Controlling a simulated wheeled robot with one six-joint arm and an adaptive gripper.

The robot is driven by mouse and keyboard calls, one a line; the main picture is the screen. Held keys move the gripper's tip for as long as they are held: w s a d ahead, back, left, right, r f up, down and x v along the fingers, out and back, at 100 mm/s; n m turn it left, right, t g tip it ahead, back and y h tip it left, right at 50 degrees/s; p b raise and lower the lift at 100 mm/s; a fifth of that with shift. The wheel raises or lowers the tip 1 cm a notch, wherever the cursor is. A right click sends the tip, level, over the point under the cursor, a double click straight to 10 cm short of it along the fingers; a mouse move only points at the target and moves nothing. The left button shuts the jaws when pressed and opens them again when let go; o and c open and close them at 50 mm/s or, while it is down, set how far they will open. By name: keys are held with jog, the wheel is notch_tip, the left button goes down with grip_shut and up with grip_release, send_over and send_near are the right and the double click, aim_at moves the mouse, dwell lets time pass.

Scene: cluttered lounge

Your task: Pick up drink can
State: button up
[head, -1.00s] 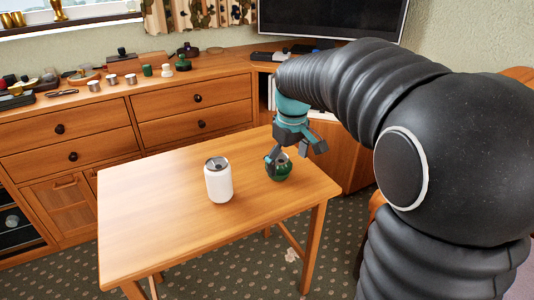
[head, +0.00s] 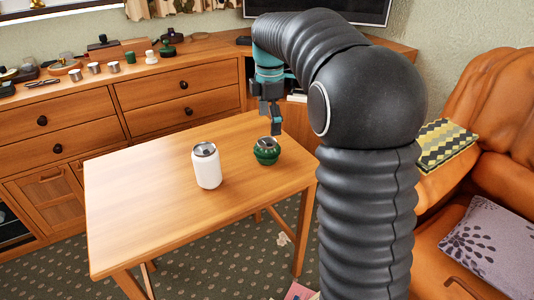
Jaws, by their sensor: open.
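My gripper (head: 272,122) is open and empty, pointing down above and just behind the green pot, to the right of the can. It does not touch the can. Its fingers partly overlap each other in this view.
A wooden sideboard (head: 165,97) with cups and small items stands behind the table. A television (head: 335,10) is at the back. An orange armchair (head: 490,130) with cushions is at the right. The table's left half is clear.

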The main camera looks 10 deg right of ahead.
aim_at(269, 141)
notch_tip(269, 141, down, 5)
jog(key=shift+f, duration=0.1)
jog(key=shift+a+f+b, duration=0.15)
jog(key=shift+f, duration=1.15)
jog(key=shift+a+f+b, duration=0.1)
jog(key=shift+f+b, duration=0.05)
jog(key=shift+f, duration=1.15)
jog(key=c, duration=1.1)
